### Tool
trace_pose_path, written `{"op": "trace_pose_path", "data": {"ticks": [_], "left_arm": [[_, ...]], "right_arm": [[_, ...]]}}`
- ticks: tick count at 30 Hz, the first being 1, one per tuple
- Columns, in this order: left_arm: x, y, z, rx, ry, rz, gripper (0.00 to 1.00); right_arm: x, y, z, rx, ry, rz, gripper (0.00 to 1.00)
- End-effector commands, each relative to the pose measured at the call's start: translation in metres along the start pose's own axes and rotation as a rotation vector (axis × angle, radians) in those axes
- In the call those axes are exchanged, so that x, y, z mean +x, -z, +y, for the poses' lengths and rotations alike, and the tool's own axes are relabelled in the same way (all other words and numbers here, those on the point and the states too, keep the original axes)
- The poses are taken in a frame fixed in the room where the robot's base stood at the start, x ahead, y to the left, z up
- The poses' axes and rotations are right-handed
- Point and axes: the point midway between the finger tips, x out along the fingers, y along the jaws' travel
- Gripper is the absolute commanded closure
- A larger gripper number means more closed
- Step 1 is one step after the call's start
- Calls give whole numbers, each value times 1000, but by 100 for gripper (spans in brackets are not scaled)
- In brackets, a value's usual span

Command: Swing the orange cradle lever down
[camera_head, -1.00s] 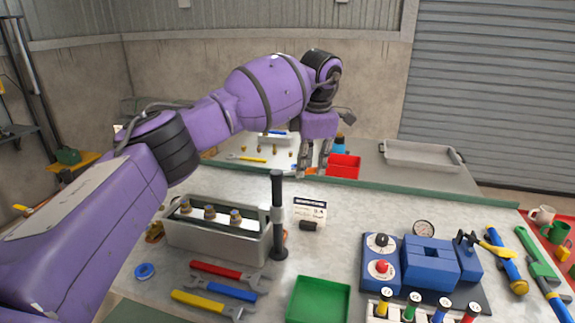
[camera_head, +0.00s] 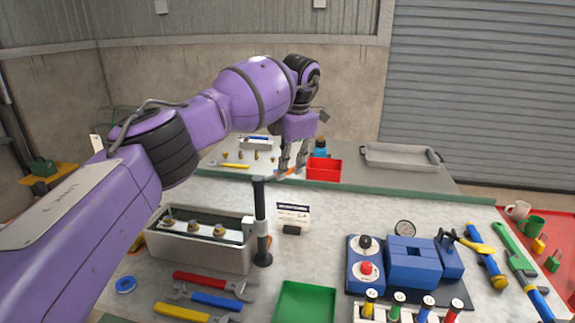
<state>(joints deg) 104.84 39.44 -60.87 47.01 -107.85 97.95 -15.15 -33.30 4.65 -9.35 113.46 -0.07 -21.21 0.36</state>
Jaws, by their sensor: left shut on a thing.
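My left gripper (camera_head: 291,166) reaches over the far bench, left of the red bin, with its fingers pointing down. It is shut on the orange cradle lever (camera_head: 298,170), of which only a thin orange sliver shows at the fingertips. The fingers hide most of the lever, so its angle and its cradle cannot be made out. My right gripper is not in view.
The red bin (camera_head: 324,170) stands close to the right of the fingers. A grey tray (camera_head: 400,155) lies farther right. The near bench holds a grey toolbox (camera_head: 200,250), a black post (camera_head: 260,215), wrenches, a green tray (camera_head: 304,303) and a blue fixture (camera_head: 413,262).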

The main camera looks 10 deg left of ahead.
Motion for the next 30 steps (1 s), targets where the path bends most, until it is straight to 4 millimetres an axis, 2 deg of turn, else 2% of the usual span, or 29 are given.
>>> {"op": "trace_pose_path", "data": {"ticks": [2, 3, 6, 7, 15, 19, 23, 30], "left_arm": [[-5, 0, 4, -10, -8, -7, 100], [-5, 0, 4, -10, -8, -7, 82], [-4, 0, 4, -8, -7, -6, 69], [-4, 0, 3, -8, -7, -6, 68], [-2, 0, 2, -4, -3, -2, 68], [-10, 0, 2, -3, -4, -3, 68], [-32, 0, 2, -4, -4, -5, 68], [-84, 0, 2, -6, -6, -5, 68]], "right_arm": [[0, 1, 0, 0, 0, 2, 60], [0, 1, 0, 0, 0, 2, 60], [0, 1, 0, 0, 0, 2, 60], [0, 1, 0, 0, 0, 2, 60], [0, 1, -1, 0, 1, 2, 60], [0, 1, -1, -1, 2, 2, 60], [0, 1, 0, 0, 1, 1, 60], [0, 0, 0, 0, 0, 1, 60]]}}
